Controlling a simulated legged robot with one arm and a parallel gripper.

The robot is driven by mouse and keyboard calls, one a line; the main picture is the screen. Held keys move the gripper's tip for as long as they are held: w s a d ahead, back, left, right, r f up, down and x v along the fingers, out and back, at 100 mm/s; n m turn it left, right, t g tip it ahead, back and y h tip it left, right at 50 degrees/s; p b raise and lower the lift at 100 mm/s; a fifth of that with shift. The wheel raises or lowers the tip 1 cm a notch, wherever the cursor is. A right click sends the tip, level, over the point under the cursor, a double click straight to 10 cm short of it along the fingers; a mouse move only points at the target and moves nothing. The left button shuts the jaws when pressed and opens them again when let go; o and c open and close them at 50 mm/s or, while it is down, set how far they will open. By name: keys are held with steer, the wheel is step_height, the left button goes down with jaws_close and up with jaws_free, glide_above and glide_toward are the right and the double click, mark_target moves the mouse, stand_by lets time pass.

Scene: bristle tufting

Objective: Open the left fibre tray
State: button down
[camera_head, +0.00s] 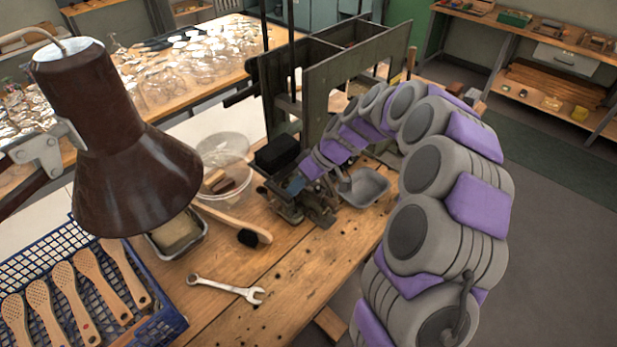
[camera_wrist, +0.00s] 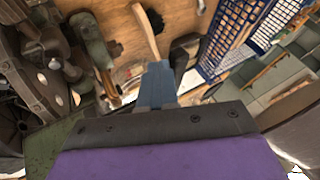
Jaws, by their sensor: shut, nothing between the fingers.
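My gripper (camera_head: 294,187) is at the far end of my purple and grey arm, low beside the tufting machine's metal clamp parts (camera_head: 318,207). In the wrist view its blue-grey fingers (camera_wrist: 157,68) are together with nothing between them. The green machine (camera_head: 335,75) stands behind, with open compartments at its top. A grey metal tray (camera_head: 368,186) lies right of the clamp parts. Another metal tray (camera_head: 185,248) at the left holds a pale block. I cannot tell which of these is the left fibre tray. My arm hides part of the machine.
A brush (camera_head: 235,225), a wrench (camera_head: 226,288) and a clear plastic bowl (camera_head: 224,150) are on the wooden bench (camera_head: 290,300). A blue crate (camera_head: 165,325) with wooden brush bodies stands front left, under a brown lamp (camera_head: 125,150). The bench front is mostly clear.

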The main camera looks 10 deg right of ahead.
steer(key=s+a, duration=0.4)
steer(key=a, duration=0.2)
steer(key=shift+s, duration=0.2)
